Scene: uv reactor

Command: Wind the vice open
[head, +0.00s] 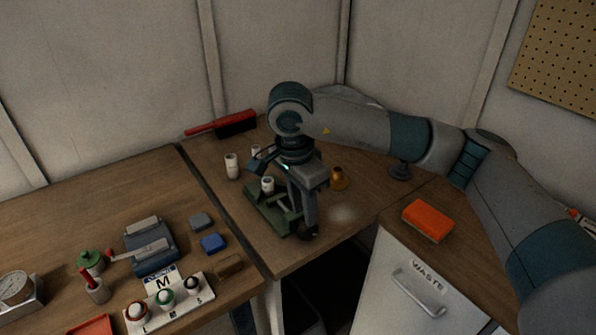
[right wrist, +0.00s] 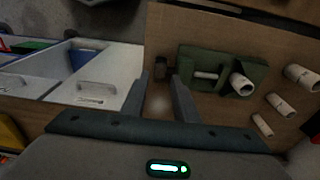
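The green vice (head: 262,212) sits on the wooden bench near its front edge, under my right arm. It also shows in the right wrist view (right wrist: 196,57), with a metal screw between its jaws. A white cylinder (head: 267,185) stands at the vice; the right wrist view shows it too (right wrist: 241,86). A dark round knob (head: 309,233) is at the vice's near end. My right gripper (head: 304,218) points down over that end. In the right wrist view its fingers (right wrist: 163,84) are apart, with the dark knob just beyond the tips. My left gripper is out of view.
White cylinders (head: 232,166) stand behind the vice, and a brass piece (head: 338,179) stands right of it. A red-handled tool (head: 237,124) lies at the back. An orange block (head: 427,221) rests on the waste cabinet (head: 400,294). The left bench holds several small items.

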